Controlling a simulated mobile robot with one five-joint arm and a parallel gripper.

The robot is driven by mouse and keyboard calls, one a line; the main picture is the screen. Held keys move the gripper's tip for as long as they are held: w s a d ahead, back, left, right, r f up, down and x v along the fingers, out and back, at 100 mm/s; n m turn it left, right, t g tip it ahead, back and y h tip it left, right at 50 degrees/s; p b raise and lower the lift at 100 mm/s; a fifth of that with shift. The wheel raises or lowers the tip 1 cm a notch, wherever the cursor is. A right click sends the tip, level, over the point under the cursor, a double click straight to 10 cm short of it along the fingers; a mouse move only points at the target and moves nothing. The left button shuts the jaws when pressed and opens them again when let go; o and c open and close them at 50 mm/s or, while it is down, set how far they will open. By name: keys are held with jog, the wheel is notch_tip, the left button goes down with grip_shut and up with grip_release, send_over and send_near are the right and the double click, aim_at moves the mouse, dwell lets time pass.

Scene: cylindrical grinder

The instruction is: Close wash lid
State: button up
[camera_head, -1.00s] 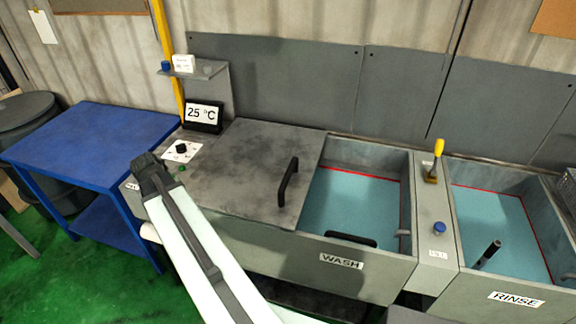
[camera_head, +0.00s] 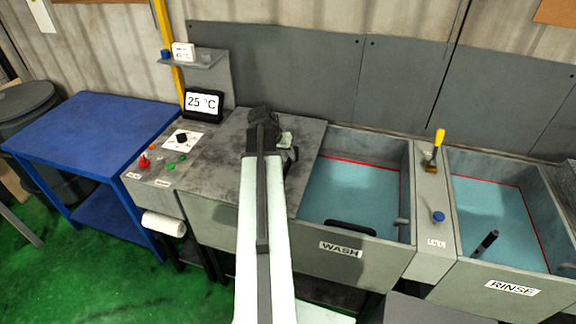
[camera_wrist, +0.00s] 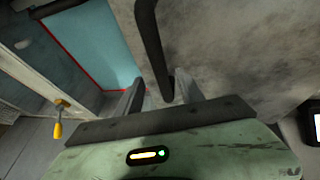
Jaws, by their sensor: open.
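The wash lid (camera_head: 220,150) is a grey metal plate lying left of the open wash tank (camera_head: 350,195), whose blue liquid shows. Its black bar handle (camera_head: 293,162) is mostly hidden behind my gripper in the head view. My gripper (camera_head: 268,118) is over the lid near its right edge. In the wrist view, the handle (camera_wrist: 152,45) runs down to between the two fingers of my gripper (camera_wrist: 162,92). The fingers are open, one on each side of the handle's lower end. I cannot tell whether they touch it.
The rinse tank (camera_head: 497,225) stands open on the right, past a divider with a yellow-handled lever (camera_head: 436,150). A temperature display (camera_head: 203,103) and control panel stand left of the lid. A blue table (camera_head: 90,135) is further left.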

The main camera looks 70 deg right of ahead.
aim_at(288, 161)
jog(key=b+x, duration=0.2)
jog(key=x, duration=0.2)
jog(key=shift+f, duration=0.15)
grip_shut()
jog(key=shift+r, duration=0.2)
dwell(1.0)
